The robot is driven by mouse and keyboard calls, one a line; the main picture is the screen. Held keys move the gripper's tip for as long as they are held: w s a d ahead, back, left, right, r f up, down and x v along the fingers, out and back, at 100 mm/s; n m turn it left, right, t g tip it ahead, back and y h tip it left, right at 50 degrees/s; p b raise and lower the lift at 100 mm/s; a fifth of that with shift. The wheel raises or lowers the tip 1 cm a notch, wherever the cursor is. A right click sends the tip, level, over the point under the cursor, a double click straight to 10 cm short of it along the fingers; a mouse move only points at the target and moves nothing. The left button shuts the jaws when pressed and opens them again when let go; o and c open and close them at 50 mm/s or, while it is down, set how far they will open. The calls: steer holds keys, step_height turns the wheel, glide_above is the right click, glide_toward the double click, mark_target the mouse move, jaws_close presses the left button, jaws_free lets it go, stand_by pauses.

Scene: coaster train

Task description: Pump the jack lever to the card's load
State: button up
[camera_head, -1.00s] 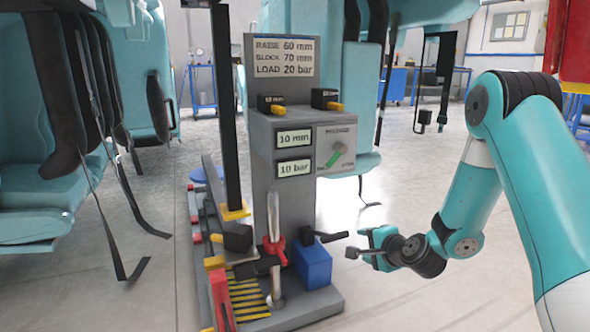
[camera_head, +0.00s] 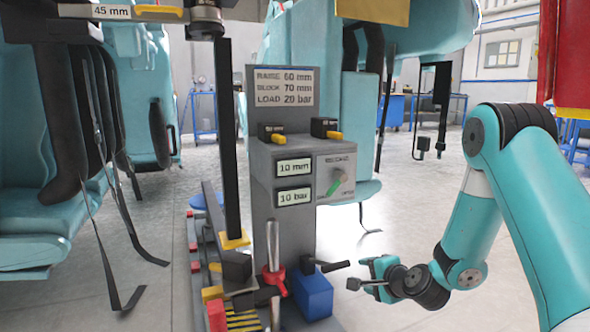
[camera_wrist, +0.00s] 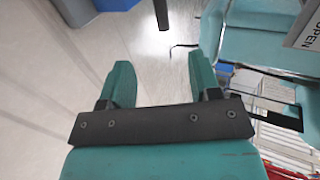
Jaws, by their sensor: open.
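The card (camera_head: 284,87) on the grey jack stand reads raise 60 mm, block 70 mm, load 20 bar. Two readouts show 10 mm (camera_head: 294,168) and 10 bar (camera_head: 294,197). A black lever (camera_head: 335,266) sticks out rightward above a blue block (camera_head: 313,296). My gripper (camera_head: 362,273) is open just right of the lever's end, apart from it in the head view. In the wrist view my gripper (camera_wrist: 162,78) has nothing between its fingers. A dark bar (camera_wrist: 161,14) at the top edge there may be the lever; I cannot tell.
A knob with a green pointer (camera_head: 335,184) is on the stand's panel. A silver rod with a red collar (camera_head: 273,262) stands left of the blue block. Teal seats (camera_head: 35,215) with hanging straps fill the left. Floor right of the stand is clear around my arm.

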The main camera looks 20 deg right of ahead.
steer(key=shift+c, duration=0.3)
steer(key=n+t+y+p, duration=0.2)
steer(key=n+y+p, duration=0.2)
steer(key=y, duration=0.3)
glide_toward(339, 266)
steer(key=b+x, duration=0.1)
steer(key=x, duration=0.2)
steer(key=b+x, duration=0.2)
steer(key=x, duration=0.1)
steer(key=f+b+x, duration=0.1)
steer(key=b+x, duration=0.1)
steer(key=x, duration=0.2)
steer(key=shift+w+a+r+b, duration=0.1)
steer(key=shift+w+a+b, duration=0.1)
steer(key=shift+w+b, duration=0.25)
steer(key=shift+w, duration=0.1)
